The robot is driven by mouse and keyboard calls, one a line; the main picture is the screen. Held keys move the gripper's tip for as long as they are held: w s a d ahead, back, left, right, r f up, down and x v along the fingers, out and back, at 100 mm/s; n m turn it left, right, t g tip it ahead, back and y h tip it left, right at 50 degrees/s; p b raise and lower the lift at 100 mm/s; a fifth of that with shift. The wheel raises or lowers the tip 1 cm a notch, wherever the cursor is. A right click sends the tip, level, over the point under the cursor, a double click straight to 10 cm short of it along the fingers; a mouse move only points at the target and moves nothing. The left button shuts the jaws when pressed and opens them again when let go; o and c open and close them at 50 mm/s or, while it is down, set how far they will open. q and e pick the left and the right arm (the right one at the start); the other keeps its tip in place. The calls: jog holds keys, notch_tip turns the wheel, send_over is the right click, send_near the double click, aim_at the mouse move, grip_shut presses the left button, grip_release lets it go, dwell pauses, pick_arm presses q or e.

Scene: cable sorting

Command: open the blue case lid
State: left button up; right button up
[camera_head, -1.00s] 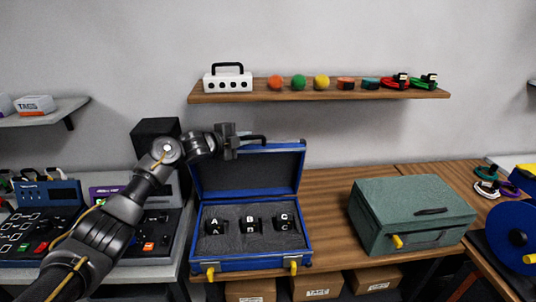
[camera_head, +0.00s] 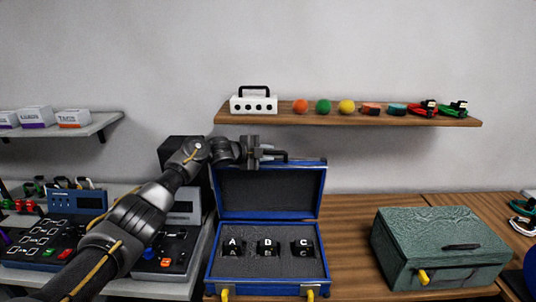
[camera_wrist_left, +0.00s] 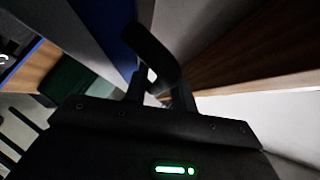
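The blue case (camera_head: 210,270) stands on the wooden table in the head view. Its lid (camera_head: 268,190) is raised and stands nearly upright behind the base. A dark handle (camera_head: 276,153) shows at the lid's top edge, and seems to be the dark bar (camera_wrist_left: 150,45) in the left wrist view. My left gripper (camera_head: 254,152) is at the handle's left part; it also shows in the left wrist view (camera_wrist_left: 160,90). Its fingers look apart around or beside the bar; dark surfaces merge, so the grip is unclear. My right gripper is not in view.
Black blocks lettered A, D and C (camera_head: 267,248) sit in the case's grey foam. A closed green case (camera_head: 440,245) stands to the right. A wooden shelf (camera_head: 350,117) hangs above the lid. Electronic panels (camera_head: 50,240) lie at the left. Table between the cases is clear.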

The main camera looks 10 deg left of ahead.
pick_arm(q)
jog(key=shift+o, duration=0.8)
jog(key=shift+s+f, duration=0.1)
jog(key=shift+s+a+b, duration=0.35)
jog(key=shift+s, duration=0.1)
jog(key=b+v, duration=0.3)
jog(key=v, duration=0.6)
jog(key=shift+a+r, duration=0.2)
jog(key=shift+r, duration=0.25)
jog(key=shift+s, duration=0.15)
